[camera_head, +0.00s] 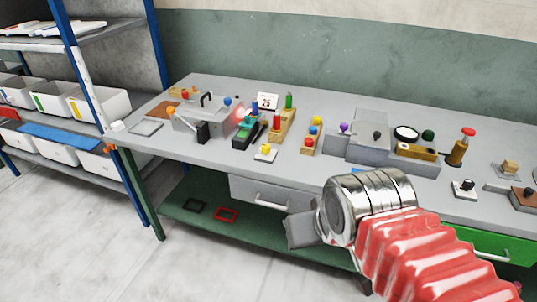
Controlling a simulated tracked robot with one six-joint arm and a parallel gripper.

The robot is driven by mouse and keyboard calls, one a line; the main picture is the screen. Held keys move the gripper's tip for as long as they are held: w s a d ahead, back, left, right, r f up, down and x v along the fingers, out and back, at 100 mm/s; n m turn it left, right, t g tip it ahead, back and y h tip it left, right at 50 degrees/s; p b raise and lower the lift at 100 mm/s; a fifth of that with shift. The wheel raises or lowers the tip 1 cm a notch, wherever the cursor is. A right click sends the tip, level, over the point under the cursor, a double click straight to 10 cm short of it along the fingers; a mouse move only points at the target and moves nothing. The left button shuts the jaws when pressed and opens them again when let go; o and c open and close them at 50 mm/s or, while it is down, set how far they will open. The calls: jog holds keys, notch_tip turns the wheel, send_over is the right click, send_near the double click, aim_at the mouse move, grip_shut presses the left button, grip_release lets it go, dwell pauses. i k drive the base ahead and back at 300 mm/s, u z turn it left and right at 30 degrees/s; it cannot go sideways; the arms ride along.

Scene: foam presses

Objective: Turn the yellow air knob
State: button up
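A small yellow-topped piece on a white base (265,153) stands near the front edge of the grey workbench (205,152), left of centre. I cannot tell which yellow piece is the air knob. My gripper (301,231) shows as a grey block past my shiny metal wrist, in front of the bench and apart from both yellow pieces. Its fingers cannot be told apart.
A grey machine (200,117) with a black handle and a glowing red light is at the bench's left. A grey box (357,146) stands right of centre, near a red-topped post (467,136). Drawers hang under the bench. A blue-posted shelf with white bins (98,104) is left.

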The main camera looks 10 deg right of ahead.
aim_at(266, 148)
jog(key=z, duration=0.05)
jog(key=k, duration=0.8)
jog(key=u, duration=0.45)
jog(key=i, duration=1.55)
jog(key=z, duration=0.6)
jog(key=i, duration=0.5)
jog(key=z, duration=0.2)
